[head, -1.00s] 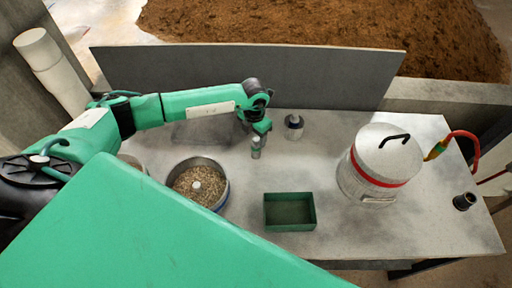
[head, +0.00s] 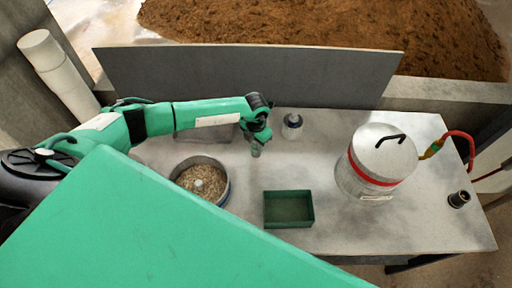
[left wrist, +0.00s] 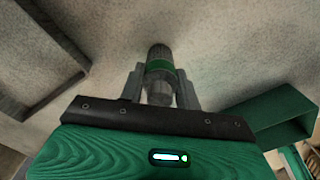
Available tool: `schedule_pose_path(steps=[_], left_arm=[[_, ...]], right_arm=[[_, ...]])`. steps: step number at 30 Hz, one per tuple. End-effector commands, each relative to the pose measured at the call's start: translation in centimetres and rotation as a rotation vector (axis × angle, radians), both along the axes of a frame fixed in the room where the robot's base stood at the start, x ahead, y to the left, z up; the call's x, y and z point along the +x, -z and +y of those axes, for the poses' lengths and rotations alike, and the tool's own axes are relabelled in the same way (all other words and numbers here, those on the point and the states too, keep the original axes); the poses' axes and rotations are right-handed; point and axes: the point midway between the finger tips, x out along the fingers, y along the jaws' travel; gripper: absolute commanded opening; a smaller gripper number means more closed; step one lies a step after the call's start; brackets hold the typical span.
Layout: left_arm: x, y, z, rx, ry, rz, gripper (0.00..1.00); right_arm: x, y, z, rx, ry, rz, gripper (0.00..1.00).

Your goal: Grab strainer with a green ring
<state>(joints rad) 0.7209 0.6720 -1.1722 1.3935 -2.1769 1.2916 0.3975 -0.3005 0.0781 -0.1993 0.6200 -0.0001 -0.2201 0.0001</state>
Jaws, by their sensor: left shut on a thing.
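The strainer with a green ring (left wrist: 160,62) is a small grey metal cylinder with a green band around its middle. It sits between the two fingers of my left gripper (left wrist: 160,90) in the left wrist view, and the fingers are shut on its sides. In the head view the left gripper (head: 257,143) points down at the middle of the table, and only the grey lower part of the strainer (head: 255,151) shows below it. I cannot tell whether it touches the table. My right gripper is not in view.
A round pan of grain (head: 228,188) stands at left, a green box (head: 289,222) in front right. A small bottle (head: 292,122) is behind, close to the gripper. A metal canister with a red band (head: 372,165) and a dark fitting (head: 459,199) are at right.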

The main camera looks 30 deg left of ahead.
Motion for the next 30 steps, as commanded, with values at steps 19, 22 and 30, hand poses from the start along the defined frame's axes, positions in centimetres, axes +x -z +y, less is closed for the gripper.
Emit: schedule_pose_path(steps=[19,22,30], left_arm=[[0.2,-6.1,0.1,0.000,0.002,-0.008,0.07],[0.2,-9.2,0.0,0.000,0.002,-0.008,0.07],[0.1,-16.3,0.0,-0.001,0.001,-0.006,0.07]], right_arm=[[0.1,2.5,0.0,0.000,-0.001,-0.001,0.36],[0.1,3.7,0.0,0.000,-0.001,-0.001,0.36],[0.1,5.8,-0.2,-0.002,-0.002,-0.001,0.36]])
